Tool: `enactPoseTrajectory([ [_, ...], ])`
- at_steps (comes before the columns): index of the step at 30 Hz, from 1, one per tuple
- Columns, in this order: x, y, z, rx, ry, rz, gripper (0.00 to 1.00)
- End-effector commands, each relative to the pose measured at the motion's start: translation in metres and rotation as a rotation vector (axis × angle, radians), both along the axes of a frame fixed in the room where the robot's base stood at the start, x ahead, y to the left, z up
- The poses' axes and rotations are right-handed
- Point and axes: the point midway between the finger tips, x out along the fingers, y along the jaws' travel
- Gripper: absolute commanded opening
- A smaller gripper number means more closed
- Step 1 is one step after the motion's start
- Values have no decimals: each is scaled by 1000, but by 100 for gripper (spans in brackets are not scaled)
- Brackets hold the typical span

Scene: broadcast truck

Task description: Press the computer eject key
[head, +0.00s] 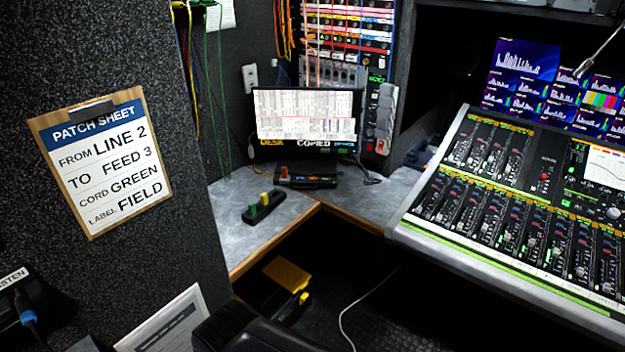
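The computer's monitor (305,115) stands at the back of the grey corner desk, showing a pale page with a red line and the word "COPIED" at its bottom edge. A low black unit (306,181) with a small red part at its left end lies on the desk in front of it. I cannot make out which part is the eject key. A black and yellow piece (293,306) below the desk edge may be my gripper; its fingers cannot be told apart, and nothing of mine is seen touching the monitor or black unit.
A mixing console (520,200) fills the right. A clipboard patch sheet (105,165) hangs on the left wall. A pale cable (345,320) crosses the dark floor.

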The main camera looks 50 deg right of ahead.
Motion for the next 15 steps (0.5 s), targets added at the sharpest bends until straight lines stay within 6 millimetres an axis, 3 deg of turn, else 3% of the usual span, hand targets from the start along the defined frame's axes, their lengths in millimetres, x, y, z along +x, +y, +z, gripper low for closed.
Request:
enactPoseTrajectory([
  [9, -2, 0, -2, -1, 7, 3, 1],
  [15, -2, 0, -2, -1, 7, 3, 0],
])
